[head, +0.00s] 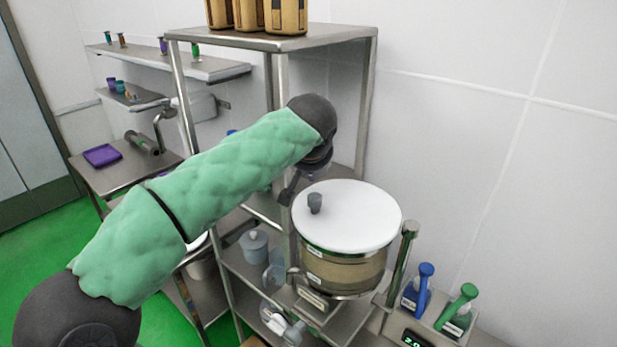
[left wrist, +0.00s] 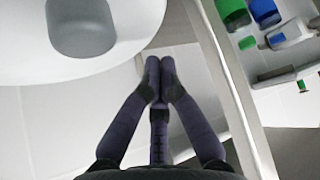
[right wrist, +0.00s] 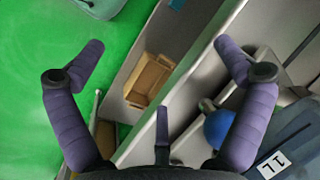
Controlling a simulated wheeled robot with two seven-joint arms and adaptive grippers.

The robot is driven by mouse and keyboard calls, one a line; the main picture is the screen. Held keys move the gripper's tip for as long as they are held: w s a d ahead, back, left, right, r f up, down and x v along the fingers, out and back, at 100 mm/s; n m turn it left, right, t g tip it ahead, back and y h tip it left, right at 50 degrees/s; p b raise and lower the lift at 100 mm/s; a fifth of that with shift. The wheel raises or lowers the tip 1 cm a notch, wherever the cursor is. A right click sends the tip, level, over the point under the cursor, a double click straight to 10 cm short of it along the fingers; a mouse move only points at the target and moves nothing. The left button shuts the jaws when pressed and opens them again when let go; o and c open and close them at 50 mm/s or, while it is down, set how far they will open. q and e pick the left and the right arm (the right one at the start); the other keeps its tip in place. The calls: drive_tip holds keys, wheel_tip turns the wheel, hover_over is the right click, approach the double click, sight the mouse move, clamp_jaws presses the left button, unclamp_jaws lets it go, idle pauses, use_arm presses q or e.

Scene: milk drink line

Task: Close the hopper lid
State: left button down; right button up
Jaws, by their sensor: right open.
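The white round hopper lid (head: 360,222) with its small grey knob (head: 315,203) lies over the mouth of the hopper (head: 345,272). No gap shows along its near edge; its far edge cannot be checked. My left gripper (head: 288,192) is beside the lid's left edge. In the left wrist view its fingertips (left wrist: 160,68) are together with nothing between them, close to the lid's rim (left wrist: 90,66); whether they touch it I cannot tell. The knob (left wrist: 80,26) shows there too. My right gripper (right wrist: 160,48) is open and empty, away from the lid.
A metal shelf rack (head: 368,100) stands behind the hopper, with brown packages (head: 250,15) on top. Below my right gripper are a brown crate (right wrist: 150,80) and a blue ball-shaped thing (right wrist: 218,128).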

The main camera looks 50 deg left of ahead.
use_arm(q)
drive_tip(key=v, duration=0.7)
drive_tip(key=shift+d, duration=0.5)
drive_tip(key=shift+s+d+r, duration=0.1)
drive_tip(key=shift+r, duration=0.45)
drive_tip(key=shift+s+d+r+p, duration=0.3)
drive_tip(key=shift+s+d+r, duration=0.15)
drive_tip(key=shift+d+r, duration=0.1)
drive_tip(key=shift+a, duration=0.1)
use_arm(e)
drive_tip(key=shift+s+d+r, duration=0.2)
drive_tip(key=shift+d+r, duration=0.05)
drive_tip(key=shift+r, duration=0.1)
use_arm(q)
drive_tip(key=shift+w, duration=0.1)
drive_tip(key=shift+f, duration=0.1)
use_arm(e)
drive_tip(key=shift+d, duration=0.1)
